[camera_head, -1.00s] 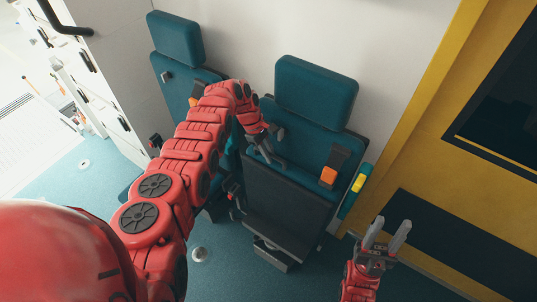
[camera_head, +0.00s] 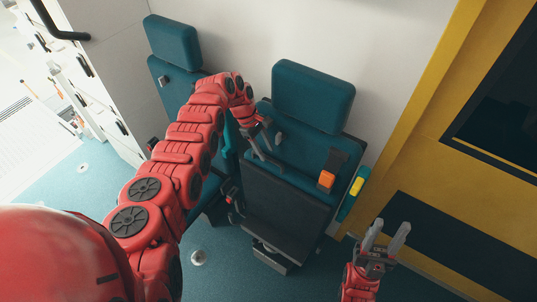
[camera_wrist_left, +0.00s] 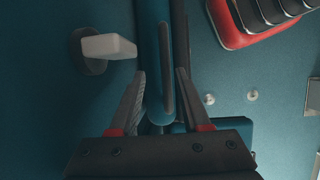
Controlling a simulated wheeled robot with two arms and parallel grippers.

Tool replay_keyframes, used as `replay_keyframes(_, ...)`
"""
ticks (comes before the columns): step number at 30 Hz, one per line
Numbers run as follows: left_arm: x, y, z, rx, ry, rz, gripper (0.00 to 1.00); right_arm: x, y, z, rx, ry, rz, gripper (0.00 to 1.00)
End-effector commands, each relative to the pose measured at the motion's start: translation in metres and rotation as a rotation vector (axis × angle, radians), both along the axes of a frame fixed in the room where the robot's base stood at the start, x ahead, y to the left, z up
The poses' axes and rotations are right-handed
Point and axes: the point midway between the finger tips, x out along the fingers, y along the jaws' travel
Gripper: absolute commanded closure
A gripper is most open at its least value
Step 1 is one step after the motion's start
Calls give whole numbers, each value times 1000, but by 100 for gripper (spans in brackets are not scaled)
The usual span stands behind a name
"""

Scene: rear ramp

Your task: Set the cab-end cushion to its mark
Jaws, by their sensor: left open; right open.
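Two teal seats stand against the wall; I cannot tell which is the cab-end one. The right seat has a teal backrest (camera_head: 302,150) and a dark panel (camera_head: 283,200) in front of it, seemingly the seat cushion tipped up. My left gripper (camera_head: 268,156) is open at the left part of that seat, by the panel's upper edge. In the left wrist view its open fingers (camera_wrist_left: 160,73) stand either side of a narrow teal edge (camera_wrist_left: 153,45), not visibly clamped. My right gripper (camera_head: 386,234) is open and empty, right of the seat. No mark can be made out.
The left seat (camera_head: 173,42) is partly behind my left arm. A white lever (camera_wrist_left: 108,46) sticks out left of the fingers. A yellow wall (camera_head: 440,130) bounds the right. The floor (camera_head: 225,255) in front is clear.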

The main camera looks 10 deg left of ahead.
Motion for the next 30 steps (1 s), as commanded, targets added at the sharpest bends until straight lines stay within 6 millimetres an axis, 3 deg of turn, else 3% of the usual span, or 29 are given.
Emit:
replay_keyframes(13,12,42,104,3,-8,0,53,0,0,-33,0,0,0,55)
replay_keyframes(21,12,50,125,2,-4,-1,53,0,0,-38,0,0,0,55)
replay_keyframes(30,12,51,127,0,-4,-2,53,0,0,-37,0,0,0,55)
